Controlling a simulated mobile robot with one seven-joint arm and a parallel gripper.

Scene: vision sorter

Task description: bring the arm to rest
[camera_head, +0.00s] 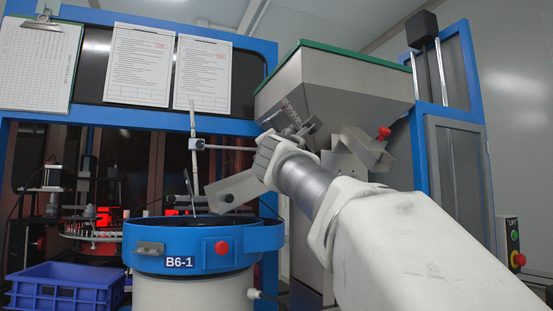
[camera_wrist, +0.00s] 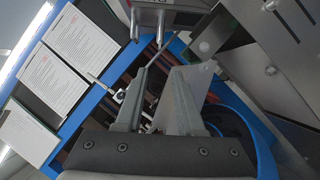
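My arm reaches from the lower right of the head view up toward the blue bowl feeder marked B6-1 (camera_head: 190,263). In the head view its wrist end is above and right of the feeder's rim, in front of the grey hopper (camera_head: 350,85), and the fingers cannot be made out clearly. In the wrist view my gripper (camera_wrist: 160,88) shows two grey fingers standing apart, with nothing seen held between them. Part of the blue feeder rim (camera_wrist: 262,150) shows right of the fingers there.
A blue crate (camera_head: 68,286) stands left of the feeder. A thin metal stand (camera_head: 193,150) rises behind the feeder. Paper sheets (camera_head: 140,65) and a clipboard (camera_head: 38,62) hang on the blue frame (camera_head: 258,47). A lift control box (camera_head: 512,245) is at far right.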

